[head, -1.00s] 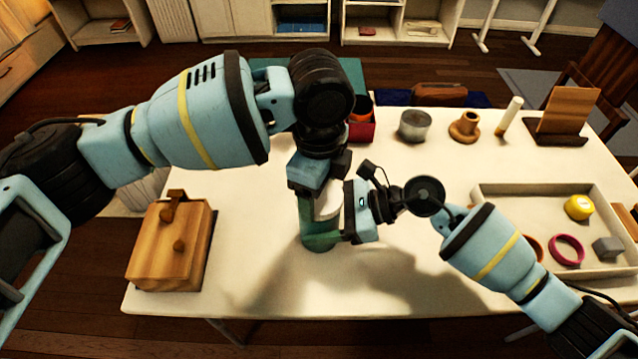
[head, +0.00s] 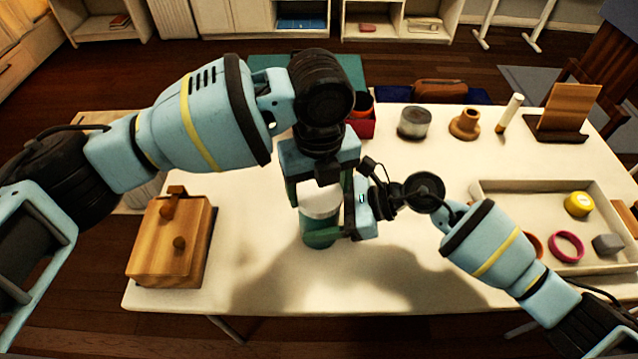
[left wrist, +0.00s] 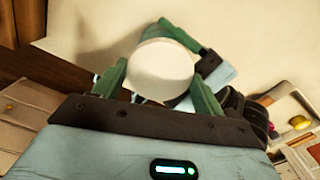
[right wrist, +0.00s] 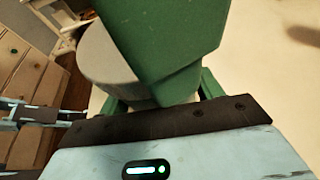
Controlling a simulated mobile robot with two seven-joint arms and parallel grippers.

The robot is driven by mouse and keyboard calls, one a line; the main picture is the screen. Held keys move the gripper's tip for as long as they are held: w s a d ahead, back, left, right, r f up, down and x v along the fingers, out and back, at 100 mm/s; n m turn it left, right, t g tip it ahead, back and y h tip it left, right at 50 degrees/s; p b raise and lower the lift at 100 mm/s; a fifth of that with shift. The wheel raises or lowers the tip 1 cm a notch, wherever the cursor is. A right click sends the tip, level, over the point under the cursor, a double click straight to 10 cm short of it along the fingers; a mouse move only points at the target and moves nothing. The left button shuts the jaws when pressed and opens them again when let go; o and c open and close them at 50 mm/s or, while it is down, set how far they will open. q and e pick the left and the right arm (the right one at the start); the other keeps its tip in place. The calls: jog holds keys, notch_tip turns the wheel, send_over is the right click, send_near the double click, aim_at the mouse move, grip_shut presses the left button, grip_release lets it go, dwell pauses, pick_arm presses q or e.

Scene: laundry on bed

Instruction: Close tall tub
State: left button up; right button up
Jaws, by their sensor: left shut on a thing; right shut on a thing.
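The tall tub (head: 318,239) stands upright on the table, green, with a white round lid (head: 320,205) at its top. My left gripper (head: 322,192) points down from above, its fingers on either side of the lid and shut on it. The lid also shows between the green fingers in the left wrist view (left wrist: 160,70). My right gripper (head: 338,229) comes in from the right, low down, and is shut on the tub's body. In the right wrist view a large green shape hides much of the hold. I cannot tell whether the lid sits fully down.
A wooden box (head: 168,243) stands at the left. A shallow tray (head: 483,200) with a yellow round thing (head: 578,204), a magenta ring (head: 566,246) and a grey block (head: 607,244) is at the right. A grey tin (head: 414,123) stands at the back. The front middle is clear.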

pick_arm(q)
jog(key=shift+m, duration=0.4)
jog(key=o, duration=0.9)
jog(key=shift+d, duration=0.15)
jog(key=shift+r, duration=0.1)
jog(key=shift+r, duration=2.35)
jog(key=shift+c, duration=0.2)
